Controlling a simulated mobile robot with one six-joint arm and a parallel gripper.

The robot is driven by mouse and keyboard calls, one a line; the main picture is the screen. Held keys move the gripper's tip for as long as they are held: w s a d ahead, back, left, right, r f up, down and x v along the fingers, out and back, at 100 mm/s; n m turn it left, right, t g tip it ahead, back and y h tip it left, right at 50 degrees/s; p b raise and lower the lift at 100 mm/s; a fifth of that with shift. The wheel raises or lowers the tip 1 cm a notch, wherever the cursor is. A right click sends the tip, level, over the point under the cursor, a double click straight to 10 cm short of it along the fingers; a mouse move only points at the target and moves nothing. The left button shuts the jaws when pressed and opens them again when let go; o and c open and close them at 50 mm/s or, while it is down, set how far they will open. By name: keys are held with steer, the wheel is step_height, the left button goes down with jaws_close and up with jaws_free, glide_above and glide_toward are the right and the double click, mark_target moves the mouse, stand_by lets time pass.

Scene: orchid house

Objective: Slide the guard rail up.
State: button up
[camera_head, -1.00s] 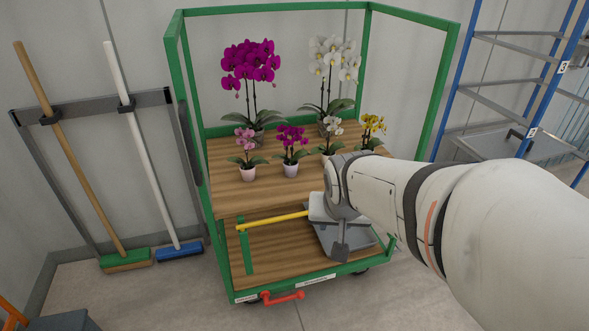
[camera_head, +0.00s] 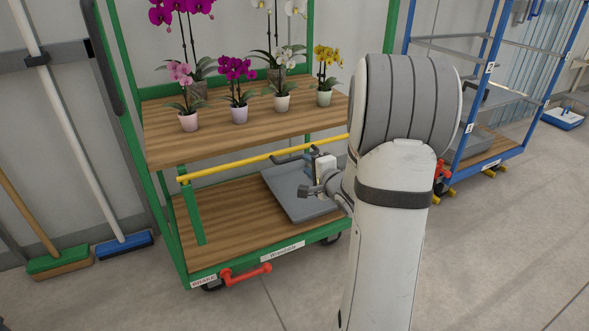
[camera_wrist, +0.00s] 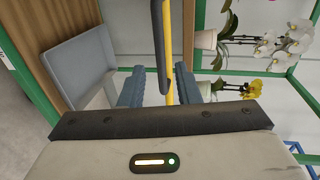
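The yellow guard rail (camera_head: 240,165) runs level across the front of the green trolley, just below its upper wooden shelf. Its left end meets a short green upright (camera_head: 195,218). A dark handle (camera_head: 288,157) sits on the rail towards the right. My gripper (camera_head: 309,157) is at that handle, partly hidden by my arm. In the wrist view my gripper (camera_wrist: 168,90) is open, with one blue-grey finger on each side of the yellow rail (camera_wrist: 170,92) and dark handle (camera_wrist: 160,45). Gaps show on both sides. The rail's right end is hidden.
Potted orchids (camera_head: 238,95) stand on the upper shelf (camera_head: 215,138) close above the rail. A grey tray (camera_head: 290,195) lies on the lower deck (camera_head: 238,222). A red brake lever (camera_head: 245,274) sticks out at the front. A blue rack (camera_head: 490,115) stands right; brooms (camera_head: 125,243) are left.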

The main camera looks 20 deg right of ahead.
mark_target(298, 158)
steer(key=b+x, duration=0.2)
steer(key=x, duration=0.5)
steer(key=shift+w, duration=0.3)
steer(key=shift+c, duration=0.4)
jaws_close()
